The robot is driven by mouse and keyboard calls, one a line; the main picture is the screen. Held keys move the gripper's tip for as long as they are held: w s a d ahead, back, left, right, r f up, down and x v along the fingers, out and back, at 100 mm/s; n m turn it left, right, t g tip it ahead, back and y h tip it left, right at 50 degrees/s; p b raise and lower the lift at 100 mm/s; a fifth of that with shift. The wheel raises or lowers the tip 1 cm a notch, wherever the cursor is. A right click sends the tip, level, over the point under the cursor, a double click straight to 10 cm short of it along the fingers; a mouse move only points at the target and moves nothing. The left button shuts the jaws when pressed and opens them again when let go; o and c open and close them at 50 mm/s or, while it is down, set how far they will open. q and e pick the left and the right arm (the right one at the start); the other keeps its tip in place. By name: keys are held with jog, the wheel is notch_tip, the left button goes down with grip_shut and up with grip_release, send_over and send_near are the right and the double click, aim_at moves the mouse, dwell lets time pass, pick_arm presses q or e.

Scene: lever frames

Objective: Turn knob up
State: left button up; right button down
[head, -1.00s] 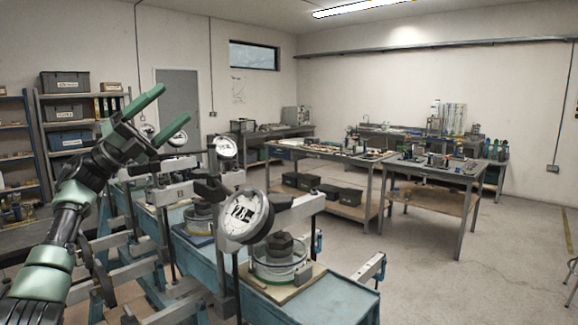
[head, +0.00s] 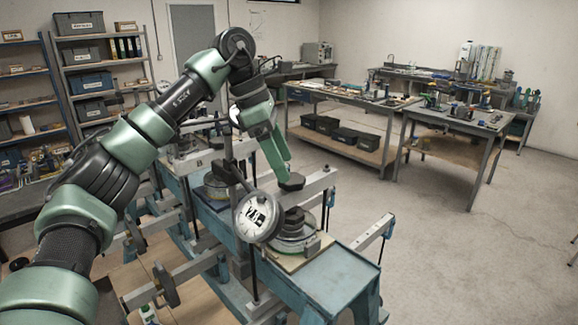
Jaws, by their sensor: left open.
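A lever frame with a round white dial gauge (head: 258,217) stands on the blue bench in the head view. A black faceted knob (head: 292,183) sits at the top of this frame, by the grey beam. A second dark faceted piece (head: 294,215) sits lower, on the round cell. My left gripper (head: 284,170) points down with its green fingers just above the black knob. It is open and holds nothing that I can see. Whether the fingertips touch the knob cannot be told. My right gripper is not in view.
The blue bench (head: 335,282) carries more lever frames behind, partly hidden by my left arm. Grey beams stick out on both sides of it. Work tables (head: 345,100) stand farther back. The floor (head: 470,260) to the right is clear.

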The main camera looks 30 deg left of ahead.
aim_at(292, 183)
pick_arm(q)
jog(key=shift+p+x, duration=0.4)
jog(key=shift+x, duration=1.3)
jog(key=c, duration=1.4)
jog(key=shift+o, duration=0.2)
